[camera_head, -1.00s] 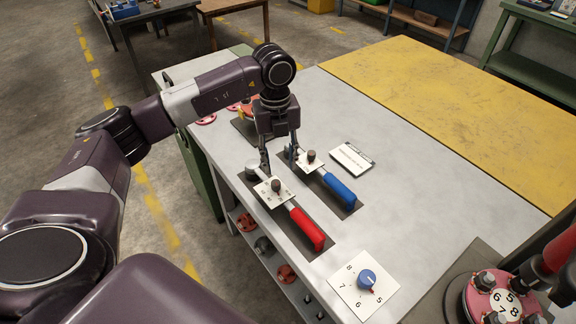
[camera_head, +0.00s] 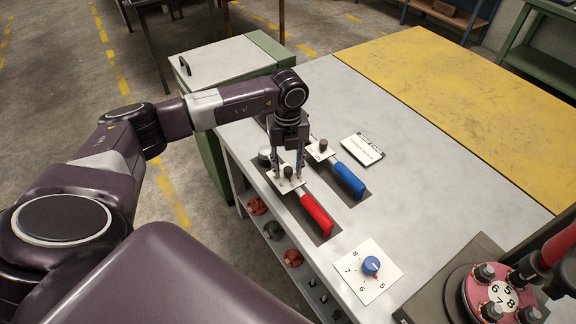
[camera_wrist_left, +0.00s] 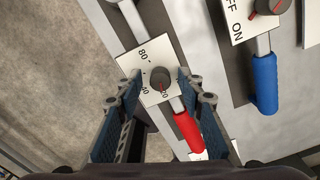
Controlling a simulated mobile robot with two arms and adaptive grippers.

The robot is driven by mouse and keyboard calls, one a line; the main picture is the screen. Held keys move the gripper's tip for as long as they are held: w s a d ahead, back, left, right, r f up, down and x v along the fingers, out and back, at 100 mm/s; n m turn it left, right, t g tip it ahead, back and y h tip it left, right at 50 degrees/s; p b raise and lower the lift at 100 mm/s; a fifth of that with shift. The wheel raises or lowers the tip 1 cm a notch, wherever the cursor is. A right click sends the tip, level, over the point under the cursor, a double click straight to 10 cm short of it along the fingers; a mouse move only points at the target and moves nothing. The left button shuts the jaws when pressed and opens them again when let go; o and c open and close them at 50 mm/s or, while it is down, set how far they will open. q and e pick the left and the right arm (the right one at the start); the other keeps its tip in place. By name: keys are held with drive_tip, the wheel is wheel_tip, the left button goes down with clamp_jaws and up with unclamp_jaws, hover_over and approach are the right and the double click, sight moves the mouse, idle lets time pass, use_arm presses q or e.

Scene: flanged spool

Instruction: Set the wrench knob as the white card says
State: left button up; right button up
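The red-handled wrench (camera_head: 316,213) lies on a dark mat on the bench. Its white dial plate (camera_wrist_left: 145,66) carries a dark knob (camera_wrist_left: 160,77) with a red mark. The numbers 80 and 40 can be read, with another partly hidden by the knob. My left gripper (camera_head: 288,174) is directly above this plate, pointing down. In the left wrist view its open fingers (camera_wrist_left: 157,88) stand either side of the knob, with gaps; contact does not show. The white card (camera_head: 362,150) lies behind the blue-handled wrench; its writing is too small to read. My right gripper is out of view.
The blue-handled wrench (camera_head: 346,180) with an ON/OFF plate (camera_wrist_left: 250,18) lies close beside. A white plate with a blue knob (camera_head: 371,265) sits near the front edge. A red numbered turret (camera_head: 500,295) stands at right. The bench's middle is clear.

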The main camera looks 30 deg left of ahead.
use_arm(q)
clamp_jaws()
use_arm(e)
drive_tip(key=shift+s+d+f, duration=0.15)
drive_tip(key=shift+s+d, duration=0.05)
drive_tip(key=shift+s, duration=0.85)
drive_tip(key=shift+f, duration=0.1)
